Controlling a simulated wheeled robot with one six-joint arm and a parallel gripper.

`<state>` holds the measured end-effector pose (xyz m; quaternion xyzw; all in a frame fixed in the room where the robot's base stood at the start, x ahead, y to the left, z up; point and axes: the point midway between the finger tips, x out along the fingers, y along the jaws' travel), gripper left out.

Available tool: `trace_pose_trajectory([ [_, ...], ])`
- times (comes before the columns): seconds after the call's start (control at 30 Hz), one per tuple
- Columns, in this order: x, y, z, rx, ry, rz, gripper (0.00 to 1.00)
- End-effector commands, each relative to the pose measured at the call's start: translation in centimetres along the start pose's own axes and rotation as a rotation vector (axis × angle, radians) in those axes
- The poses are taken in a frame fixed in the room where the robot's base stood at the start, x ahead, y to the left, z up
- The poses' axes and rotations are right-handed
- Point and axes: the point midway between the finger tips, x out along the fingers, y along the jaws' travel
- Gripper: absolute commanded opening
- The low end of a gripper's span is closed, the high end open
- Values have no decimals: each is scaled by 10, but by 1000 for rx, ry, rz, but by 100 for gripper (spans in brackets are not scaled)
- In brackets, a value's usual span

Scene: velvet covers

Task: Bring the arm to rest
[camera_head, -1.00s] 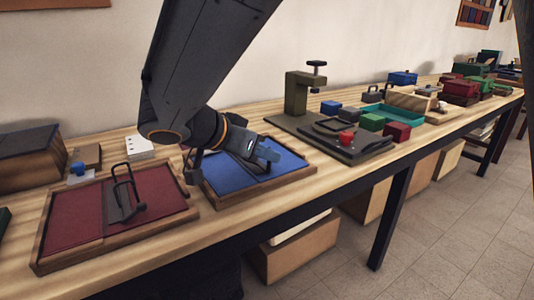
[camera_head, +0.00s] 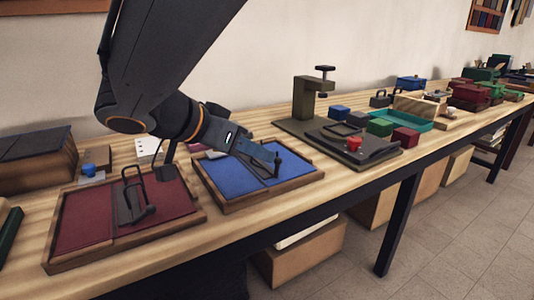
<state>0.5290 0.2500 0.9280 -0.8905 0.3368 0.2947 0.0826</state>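My arm reaches down from the top left of the head view. My gripper (camera_head: 268,158) is above the blue velvet panel (camera_head: 222,178), which lies in a wooden-framed tray. The gripper points right and slightly down. Its fingers are seen side-on and partly overlap, so I cannot tell whether they are open or shut. A small dark upright piece (camera_head: 277,165) shows right at the fingertips, and I cannot tell whether it touches them. The red velvet tray (camera_head: 85,222) lies to the left with a dark handled tool (camera_head: 130,207) on it.
Small blue, green and red boxes and a teal tray (camera_head: 415,122) lie beyond. A brown box (camera_head: 38,160) stands at far left. The bench's front edge runs below the trays.

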Motion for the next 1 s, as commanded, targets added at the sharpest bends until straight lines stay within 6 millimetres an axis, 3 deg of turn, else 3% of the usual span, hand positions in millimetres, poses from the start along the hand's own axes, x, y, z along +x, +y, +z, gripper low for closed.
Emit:
trace_pose_trajectory([
  [0.37, -7, 0, 0, -1, 0, 1, 34],
  [0.53, 3, 12, 2, -47, -40, 25, 34],
  [0.67, 28, 48, 12, -184, -166, 78, 34],
  [0.8, 54, 99, 32, -371, -373, 93, 34],
  [1.0, 71, 158, 66, -581, -649, -12, 34],
])
